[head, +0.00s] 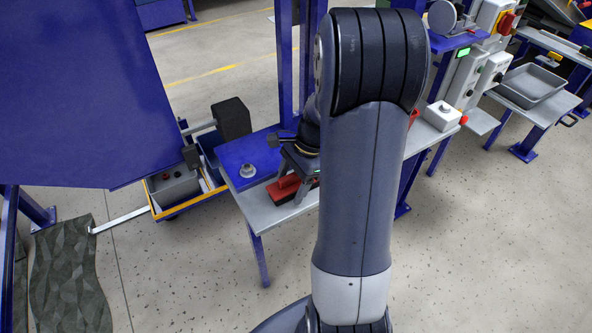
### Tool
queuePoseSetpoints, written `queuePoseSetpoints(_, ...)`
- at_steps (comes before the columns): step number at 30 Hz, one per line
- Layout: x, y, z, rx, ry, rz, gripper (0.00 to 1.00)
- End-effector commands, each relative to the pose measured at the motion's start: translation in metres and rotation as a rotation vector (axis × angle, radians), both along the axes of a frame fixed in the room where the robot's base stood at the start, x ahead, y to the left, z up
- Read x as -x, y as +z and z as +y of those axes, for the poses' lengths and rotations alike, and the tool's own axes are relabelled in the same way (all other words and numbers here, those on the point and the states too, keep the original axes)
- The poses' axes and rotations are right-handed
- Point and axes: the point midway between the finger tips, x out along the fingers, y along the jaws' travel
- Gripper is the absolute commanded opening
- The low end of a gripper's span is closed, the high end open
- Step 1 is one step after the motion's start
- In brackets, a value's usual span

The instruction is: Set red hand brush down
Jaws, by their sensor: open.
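The red hand brush (283,189) lies on or just above the grey table (259,218), at the table's front part in the head view. Its right part is hidden behind my arm and gripper. My gripper (291,172) is over the brush, partly hidden by my own arm. The jaws are open. I cannot tell whether a finger still touches the brush.
A blue mat (240,155) with a small metal part (247,171) lies left of the brush. A yellow-edged cart (183,204) with bins stands left of the table. A control box (441,115) sits on the right. Floor in front is clear.

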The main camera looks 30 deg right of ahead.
Motion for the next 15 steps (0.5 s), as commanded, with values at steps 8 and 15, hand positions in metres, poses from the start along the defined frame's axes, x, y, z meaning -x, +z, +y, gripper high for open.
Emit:
queuePoseSetpoints(8,-0.002,0.048,-0.021,0.003,-0.003,-0.007,0.67)
queuePoseSetpoints(15,-0.002,0.091,-0.039,0.002,-0.002,-0.005,0.67)
